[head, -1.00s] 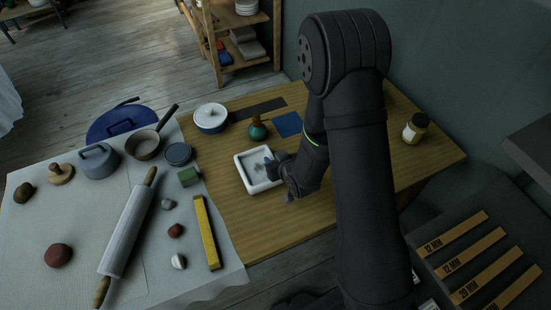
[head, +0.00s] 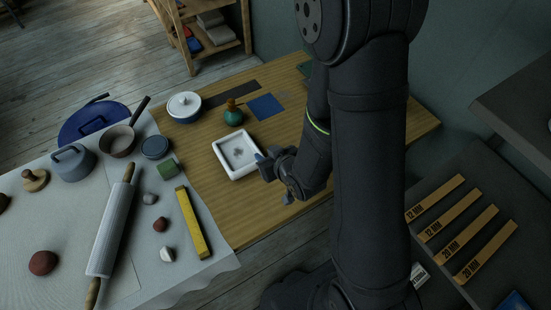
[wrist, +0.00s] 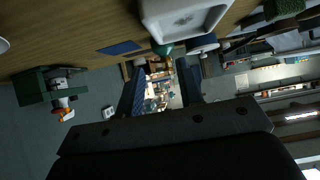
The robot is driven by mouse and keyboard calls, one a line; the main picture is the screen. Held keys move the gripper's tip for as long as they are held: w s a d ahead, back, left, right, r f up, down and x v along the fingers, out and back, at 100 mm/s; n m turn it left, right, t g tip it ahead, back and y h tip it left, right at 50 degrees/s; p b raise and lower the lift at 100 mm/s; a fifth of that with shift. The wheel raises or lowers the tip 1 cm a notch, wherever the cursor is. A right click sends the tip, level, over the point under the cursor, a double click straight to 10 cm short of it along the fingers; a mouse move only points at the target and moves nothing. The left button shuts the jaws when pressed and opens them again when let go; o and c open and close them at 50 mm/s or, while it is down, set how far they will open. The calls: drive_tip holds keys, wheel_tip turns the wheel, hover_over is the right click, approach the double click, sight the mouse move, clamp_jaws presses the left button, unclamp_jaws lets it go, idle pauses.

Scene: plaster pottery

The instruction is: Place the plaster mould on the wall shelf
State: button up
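The plaster mould (head: 226,168) is a white square block with a raised rim and a greyish hollow. It lies flat on the wooden table, and part of it shows at the top of the wrist view (wrist: 180,32). My gripper (head: 262,163) is just right of the mould's right edge. In the wrist view its two fingers (wrist: 160,75) stand apart with nothing between them, and the mould lies beyond their tips. A dark grey ledge (head: 520,95) at the right wall looks like the wall shelf; part of it is cut off by the frame.
A green vase (head: 233,116), a lidded pot (head: 184,106) and a blue square (head: 265,107) lie behind the mould. A yellow bar (head: 193,222) and a rolling pin (head: 112,225) are at left. Labelled wooden strips (head: 470,225) lie below the ledge. My arm hides the table's right part.

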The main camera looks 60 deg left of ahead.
drive_tip(key=shift+o, duration=0.5)
drive_tip(key=shift+v, duration=2.65)
drive_tip(key=shift+a, duration=0.1)
drive_tip(key=h, duration=1.1)
approach(253, 143)
wheel_tip(253, 143, down, 8)
drive_tip(key=shift+a+f, duration=0.15)
drive_tip(key=shift+f, duration=0.1)
clamp_jaws()
